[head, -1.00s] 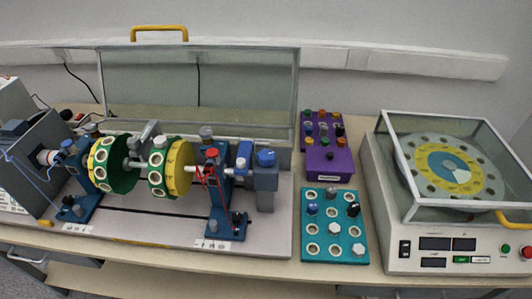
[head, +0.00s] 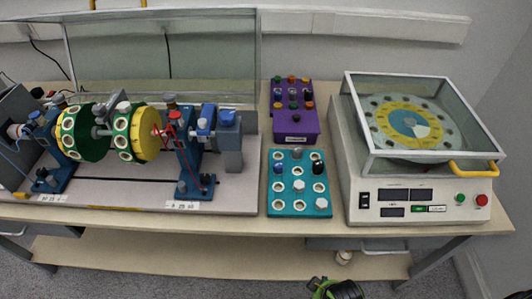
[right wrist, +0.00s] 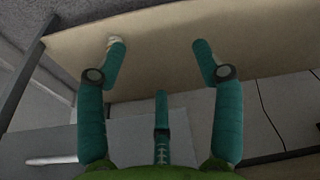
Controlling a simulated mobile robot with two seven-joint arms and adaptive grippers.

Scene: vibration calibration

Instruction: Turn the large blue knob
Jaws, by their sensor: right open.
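The large blue knob (head: 229,117) sits on top of the grey-blue block at the right end of the shaft rig (head: 110,195). Part of my right gripper or wrist, green and black, shows at the bottom edge of the head view (head: 337,289), below the table front and far from the knob. In the right wrist view my right gripper (right wrist: 159,47) has its two teal fingers wide apart with nothing between them. The knob is not seen in that view. My left gripper is in neither view.
A teal plate (head: 299,206) with holes and bolts lies right of the rig. A purple box (head: 296,126) with coloured knobs stands behind it. A balancing machine (head: 415,170) with a clear cover stands at the right. The table's front edge (head: 290,224) lies between my right gripper and these things.

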